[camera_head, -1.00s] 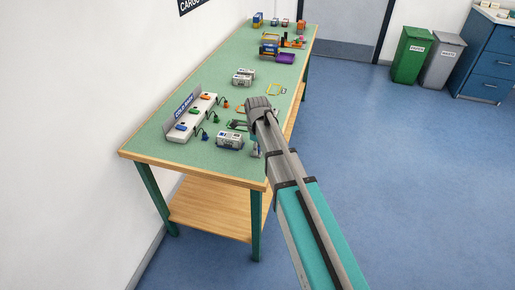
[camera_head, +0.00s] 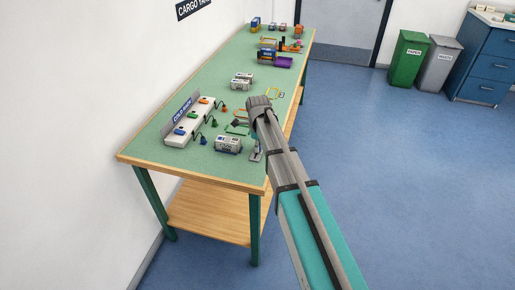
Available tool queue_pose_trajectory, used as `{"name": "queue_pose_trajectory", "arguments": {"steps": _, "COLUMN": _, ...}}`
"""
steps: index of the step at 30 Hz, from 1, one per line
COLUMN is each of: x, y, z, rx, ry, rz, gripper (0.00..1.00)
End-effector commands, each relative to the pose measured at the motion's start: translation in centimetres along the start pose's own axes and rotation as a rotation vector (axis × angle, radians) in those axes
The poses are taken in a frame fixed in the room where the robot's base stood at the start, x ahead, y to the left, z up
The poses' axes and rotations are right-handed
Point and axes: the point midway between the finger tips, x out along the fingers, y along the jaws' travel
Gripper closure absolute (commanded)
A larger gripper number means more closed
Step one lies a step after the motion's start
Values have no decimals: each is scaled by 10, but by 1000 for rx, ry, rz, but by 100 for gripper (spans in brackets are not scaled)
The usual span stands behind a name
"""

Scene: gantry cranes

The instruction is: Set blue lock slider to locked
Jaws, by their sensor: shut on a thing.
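My arm reaches over the right edge of the green table, and my gripper (camera_head: 258,107) is at its far end. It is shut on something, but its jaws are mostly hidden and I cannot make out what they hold. A white strip marked "COLD BANK" (camera_head: 190,124) stands left of it, with a blue part (camera_head: 179,131), a green one and an orange one on top. A grey-white container (camera_head: 228,145) sits nearer, left of my arm. I cannot clearly make out a blue lock slider or its position.
Plugs on dark cables (camera_head: 203,140) stand beside the strip. A second grey container (camera_head: 242,80), a yellow frame (camera_head: 275,93) and a purple tray (camera_head: 284,62) lie farther back. A small grey piece (camera_head: 256,154) is by the right table edge. The near left tabletop is clear.

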Motion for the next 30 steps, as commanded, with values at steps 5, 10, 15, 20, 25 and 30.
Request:
{"name": "queue_pose_trajectory", "arguments": {"steps": 5, "x": 0, "y": -4, "z": 0, "rx": 1, "ry": 0, "rz": -9, "gripper": 57}}
{"name": "queue_pose_trajectory", "arguments": {"steps": 10, "x": 0, "y": -3, "z": 0, "rx": 1, "ry": 0, "rz": -7, "gripper": 40}}
{"name": "queue_pose_trajectory", "arguments": {"steps": 15, "x": 0, "y": -2, "z": 0, "rx": 1, "ry": 0, "rz": -5, "gripper": 40}}
{"name": "queue_pose_trajectory", "arguments": {"steps": 20, "x": 0, "y": -1, "z": 0, "rx": 1, "ry": 0, "rz": -5, "gripper": 40}}
{"name": "queue_pose_trajectory", "arguments": {"steps": 25, "x": 0, "y": 6, "z": 0, "rx": 1, "ry": 0, "rz": -4, "gripper": 40}}
{"name": "queue_pose_trajectory", "arguments": {"steps": 30, "x": 0, "y": 20, "z": 0, "rx": 0, "ry": 0, "rz": -4, "gripper": 40}}
